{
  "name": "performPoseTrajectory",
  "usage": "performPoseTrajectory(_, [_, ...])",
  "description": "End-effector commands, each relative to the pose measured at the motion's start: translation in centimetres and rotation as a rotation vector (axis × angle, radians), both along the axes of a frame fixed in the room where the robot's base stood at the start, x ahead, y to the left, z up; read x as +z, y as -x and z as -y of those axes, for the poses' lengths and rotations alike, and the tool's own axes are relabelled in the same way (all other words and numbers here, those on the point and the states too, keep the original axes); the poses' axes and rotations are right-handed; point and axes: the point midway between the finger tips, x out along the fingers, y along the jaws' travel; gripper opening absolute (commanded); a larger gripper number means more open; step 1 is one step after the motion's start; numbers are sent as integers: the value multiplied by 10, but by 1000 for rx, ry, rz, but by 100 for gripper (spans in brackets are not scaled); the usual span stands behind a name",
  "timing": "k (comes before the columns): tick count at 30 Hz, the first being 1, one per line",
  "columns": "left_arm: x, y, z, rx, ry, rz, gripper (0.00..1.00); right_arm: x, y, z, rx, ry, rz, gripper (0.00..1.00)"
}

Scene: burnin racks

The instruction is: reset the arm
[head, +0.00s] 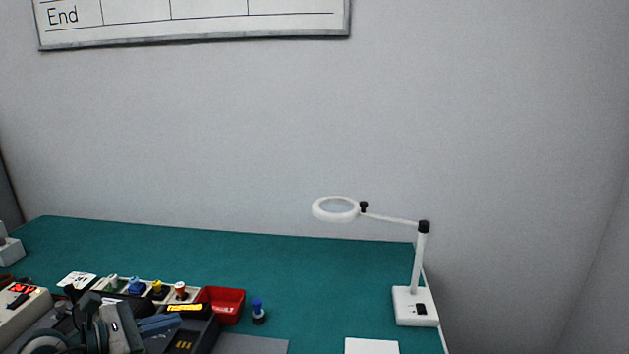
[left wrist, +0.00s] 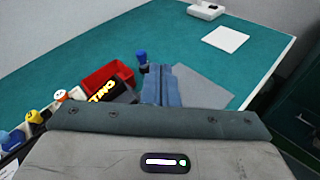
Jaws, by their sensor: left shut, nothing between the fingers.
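My left arm comes in at the lower left of the head view. Its left gripper (head: 178,321) has blue fingers that are shut with nothing between them. In the left wrist view the closed fingers (left wrist: 160,70) point away over the bench, between the red bin (left wrist: 107,76) and a flat grey mat (left wrist: 203,84). In the head view the gripper is beside the dark block with the yellow label (head: 186,308), and the arm hides part of what lies behind it. My right gripper is in neither view.
The green bench (head: 300,270) is mostly clear in the middle. A magnifier lamp (head: 416,305) stands at the right edge. A small blue-topped piece (head: 258,311) stands right of the red bin (head: 226,304). A white pad (head: 371,346) lies in front. Several coloured connectors sit in a tray at left.

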Motion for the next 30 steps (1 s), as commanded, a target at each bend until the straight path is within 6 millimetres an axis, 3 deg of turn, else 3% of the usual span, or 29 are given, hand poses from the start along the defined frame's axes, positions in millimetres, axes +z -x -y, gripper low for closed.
performPoseTrajectory(2, [15, 8, 21, 36, 282, -6, 0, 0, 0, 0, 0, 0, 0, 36])
performPoseTrajectory(5, [35, 15, 27, 114, 641, -32, 0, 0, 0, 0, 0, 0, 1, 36])
performPoseTrajectory(8, [46, 21, 16, 221, 995, -80, 0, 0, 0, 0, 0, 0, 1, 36])
performPoseTrajectory(11, [41, 27, -6, 357, 1339, -147, 0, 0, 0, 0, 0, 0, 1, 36])
performPoseTrajectory(14, [18, 37, -31, 526, 1667, -228, 0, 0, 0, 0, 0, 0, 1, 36])
performPoseTrajectory(19, [-54, 69, -62, 896, 2169, -390, 0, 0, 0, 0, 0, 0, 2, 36])
performPoseTrajectory(24, [-140, 127, -57, 1356, 2536, -559, 0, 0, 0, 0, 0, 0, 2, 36])
performPoseTrajectory(26, [-163, 148, -49, 1509, 2612, -610, 0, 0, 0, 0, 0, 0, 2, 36])
performPoseTrajectory(27, [-175, 161, -42, -1580, -2616, 631, 0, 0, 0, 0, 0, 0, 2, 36])
performPoseTrajectory(30, [-199, 191, -26, -1604, -2391, 621, 0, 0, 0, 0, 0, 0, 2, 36])
